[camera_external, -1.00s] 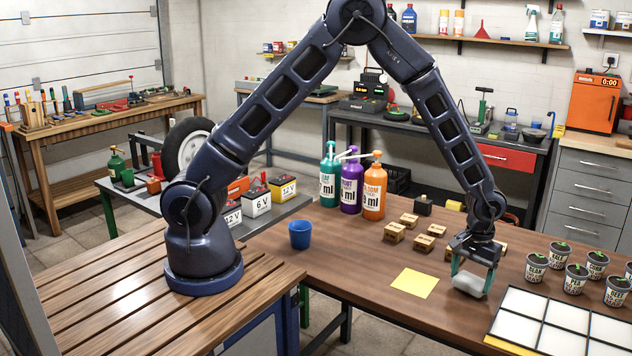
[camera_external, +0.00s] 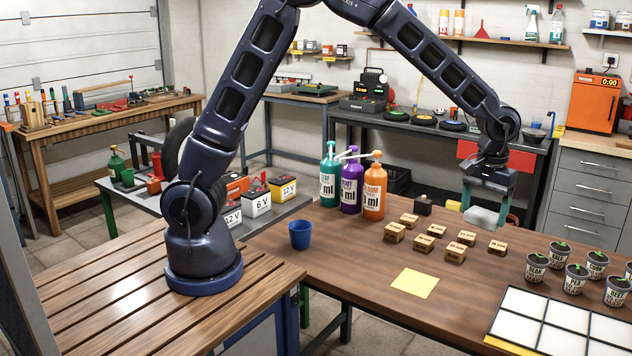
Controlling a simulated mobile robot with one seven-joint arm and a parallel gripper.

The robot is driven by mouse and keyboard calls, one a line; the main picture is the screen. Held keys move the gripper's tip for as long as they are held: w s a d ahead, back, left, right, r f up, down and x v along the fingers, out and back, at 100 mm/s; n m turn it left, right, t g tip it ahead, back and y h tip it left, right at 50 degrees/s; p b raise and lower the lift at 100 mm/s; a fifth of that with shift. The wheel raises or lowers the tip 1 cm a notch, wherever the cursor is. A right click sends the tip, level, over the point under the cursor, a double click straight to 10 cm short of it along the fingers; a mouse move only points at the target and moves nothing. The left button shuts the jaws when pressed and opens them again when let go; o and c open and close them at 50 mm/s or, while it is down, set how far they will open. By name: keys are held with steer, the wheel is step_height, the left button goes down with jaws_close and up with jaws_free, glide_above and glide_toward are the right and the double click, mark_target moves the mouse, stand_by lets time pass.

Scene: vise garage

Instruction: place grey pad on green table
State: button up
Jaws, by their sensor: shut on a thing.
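My gripper (camera_external: 486,208) is shut on the grey pad (camera_external: 481,217), a small light grey block between its teal fingers. The pad is held in the air above the far side of the brown worktable, behind the small wooden boxes. A low table with a grey top and green legs (camera_external: 150,201) stands at the left, behind my base. It carries batteries, a green bottle and small red and green containers.
Several small boxes (camera_external: 455,253) and a yellow sheet (camera_external: 414,283) lie on the worktable. Three pump bottles (camera_external: 371,192) and a blue cup (camera_external: 300,235) stand left of them. Potted seedlings (camera_external: 576,279) and a white-panelled tray (camera_external: 560,325) are at the right.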

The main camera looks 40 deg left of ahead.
steer(key=w+a+f, duration=0.3)
steer(key=w+a, duration=2)
steer(key=w, duration=0.2)
steer(key=w+a+f, duration=0.1)
steer(key=w+a, duration=0.2)
steer(key=a, duration=0.8)
steer(key=w+a+f+m, duration=0.1)
steer(key=w+a, duration=0.3)
steer(key=a, duration=0.8)
steer(key=w+a+f, duration=0.1)
steer(key=w+a, duration=0.2)
steer(key=a, duration=0.8)
step_height(320, 180, up, 12)
steer(key=f, duration=0.1)
steer(key=m, duration=1.5)
glide_above(417, 263)
step_height(417, 263, down, 4)
step_height(417, 263, down, 20)
steer(key=shift+f, duration=0.25)
